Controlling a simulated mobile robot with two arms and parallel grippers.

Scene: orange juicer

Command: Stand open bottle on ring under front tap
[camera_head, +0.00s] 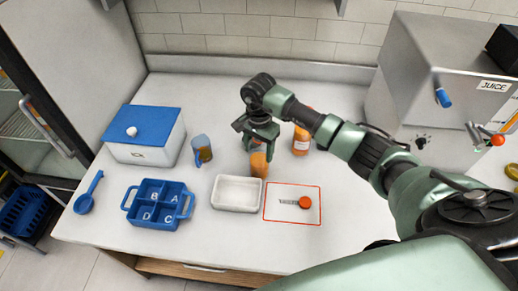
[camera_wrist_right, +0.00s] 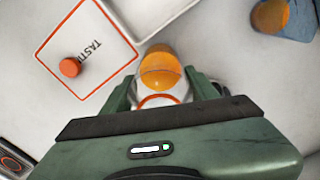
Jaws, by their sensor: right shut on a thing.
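My right gripper (camera_head: 258,140) is shut on a bottle (camera_head: 259,165) of orange juice, behind the white tray. In the right wrist view, the gripper (camera_wrist_right: 165,95) has a finger on each side of the bottle (camera_wrist_right: 160,68), and a curved orange-red band shows by it. The silver juicer (camera_head: 425,95) stands at the right. A blue-handled tap (camera_head: 443,97) and a red-tipped one (camera_head: 496,140) show on it. I cannot tell which is the front tap. My arm covers the area below. A dark patch with a red ring (camera_wrist_right: 14,163) shows at the wrist view's lower left edge; I cannot tell what it is.
An orange cap (camera_head: 305,202) lies on the red-framed mat. A white tray (camera_head: 237,207) stands left of it. Another orange bottle (camera_head: 300,145) stands behind my arm. A blue cup (camera_head: 201,148), blue divided box (camera_head: 130,197) and blue-lidded box (camera_head: 145,150) stand left.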

